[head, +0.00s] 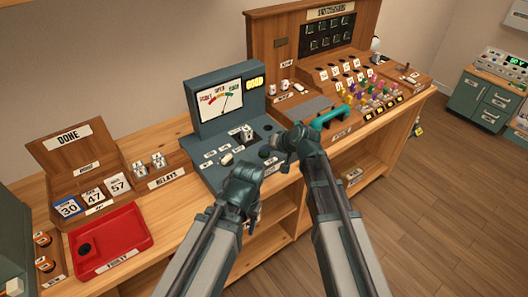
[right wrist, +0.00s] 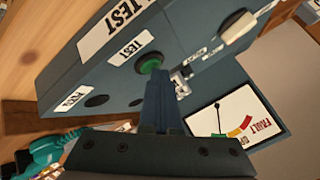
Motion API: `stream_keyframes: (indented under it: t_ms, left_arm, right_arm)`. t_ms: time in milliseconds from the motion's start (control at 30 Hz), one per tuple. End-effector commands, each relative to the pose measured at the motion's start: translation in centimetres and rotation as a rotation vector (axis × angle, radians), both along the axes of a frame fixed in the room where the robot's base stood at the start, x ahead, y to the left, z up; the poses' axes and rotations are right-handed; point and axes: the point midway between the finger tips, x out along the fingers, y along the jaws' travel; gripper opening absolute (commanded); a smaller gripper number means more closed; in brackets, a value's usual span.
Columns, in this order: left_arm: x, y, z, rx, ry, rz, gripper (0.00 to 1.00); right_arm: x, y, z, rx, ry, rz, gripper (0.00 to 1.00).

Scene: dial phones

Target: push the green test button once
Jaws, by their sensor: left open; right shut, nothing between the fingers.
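The green test button (right wrist: 151,64) sits in a dark ring beside a TEST label on the blue-grey console (right wrist: 190,30). In the head view the button (head: 264,153) is a small dark green round near the console's front right. My right gripper (right wrist: 156,76) is shut and empty, with its tips right by the button's edge in the wrist view; I cannot tell whether they touch. In the head view my right gripper (head: 281,143) is just right of the button. My left gripper (head: 247,174) is open and empty, in front of the console's front edge.
The console's dial meter (head: 221,101) stands at its back. A white lever (head: 226,159) is left of the button. A teal handset (head: 331,117) lies to the right, near a wooden switchboard (head: 275,50). A red tray (head: 125,232) is at the left.

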Motion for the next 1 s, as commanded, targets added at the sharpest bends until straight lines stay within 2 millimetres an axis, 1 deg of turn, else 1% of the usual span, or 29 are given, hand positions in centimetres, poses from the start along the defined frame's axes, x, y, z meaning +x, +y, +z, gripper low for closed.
stream_keyframes:
  t_ms: [400,800,867,1000]
  left_arm:
    - [0.0,0.0,1.9,0.000,0.000,0.000,0.49]
    - [0.0,0.0,2.0,0.000,0.000,0.000,0.49]
    - [0.0,0.0,2.3,0.000,0.000,0.000,0.49]
    - [0.0,0.0,3.5,0.000,0.000,0.000,0.49]
  right_arm:
    - [0.0,0.0,1.9,0.000,0.001,0.001,0.00]
    - [0.0,0.0,2.0,0.000,0.000,0.000,0.00]
    - [0.0,0.0,2.3,0.000,0.000,0.000,0.00]
    - [0.0,0.0,3.5,0.000,0.000,0.000,0.00]
